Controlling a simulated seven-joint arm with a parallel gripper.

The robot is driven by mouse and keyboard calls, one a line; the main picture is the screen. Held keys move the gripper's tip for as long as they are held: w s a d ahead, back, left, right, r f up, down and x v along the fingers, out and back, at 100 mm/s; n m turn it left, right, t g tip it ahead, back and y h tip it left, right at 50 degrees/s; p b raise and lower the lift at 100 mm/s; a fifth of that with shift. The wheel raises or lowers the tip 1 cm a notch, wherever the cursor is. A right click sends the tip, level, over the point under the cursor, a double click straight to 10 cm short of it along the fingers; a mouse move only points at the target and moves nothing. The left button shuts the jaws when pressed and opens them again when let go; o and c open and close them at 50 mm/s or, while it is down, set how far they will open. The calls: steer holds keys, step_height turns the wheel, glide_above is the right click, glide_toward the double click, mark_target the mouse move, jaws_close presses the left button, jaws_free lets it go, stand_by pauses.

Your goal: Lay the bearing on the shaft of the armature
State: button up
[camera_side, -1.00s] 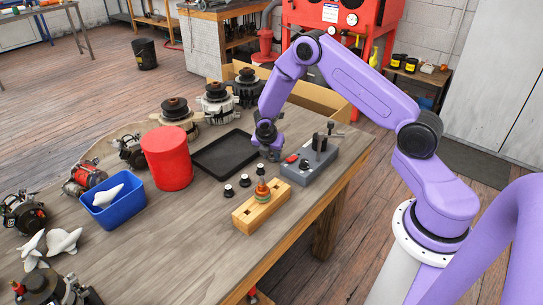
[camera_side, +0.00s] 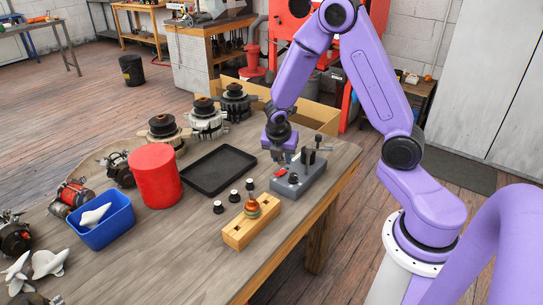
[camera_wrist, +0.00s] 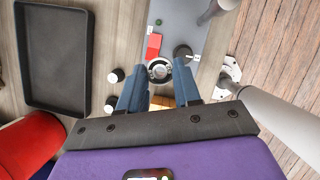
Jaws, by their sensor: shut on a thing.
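In the wrist view, the bearing (camera_wrist: 159,70), a small metal ring with a dark centre, sits between the blue fingertips of my gripper (camera_wrist: 158,75), which is shut on it. In the side view my gripper (camera_side: 283,153) hangs over the near-left end of the grey box; the bearing is too small to make out there. The armature (camera_side: 251,207), with a copper-orange and greenish body, stands upright in a wooden block (camera_side: 238,237), in front of and left of my gripper.
A grey box (camera_side: 317,182) with a red part, black knob and posts stands by the table edge. Several small black pieces (camera_side: 234,196) stand left of the block. A black tray (camera_side: 190,182), red canister (camera_side: 155,178) and blue bin (camera_side: 103,232) lie farther left.

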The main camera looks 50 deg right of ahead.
steer(key=s+a+r, duration=0.1)
steer(key=a+r, duration=0.4)
steer(key=a, duration=0.4)
steer(key=s+a+r, duration=0.1)
steer(key=a+r, duration=0.4)
steer(key=a, duration=0.3)
steer(key=shift+s+f, duration=0.1)
steer(key=shift+f, duration=2.5)
steer(key=shift+f, duration=1.55)
steer(key=o, duration=1.1)
step_height(320, 180, up, 8)
stand_by(0.6)
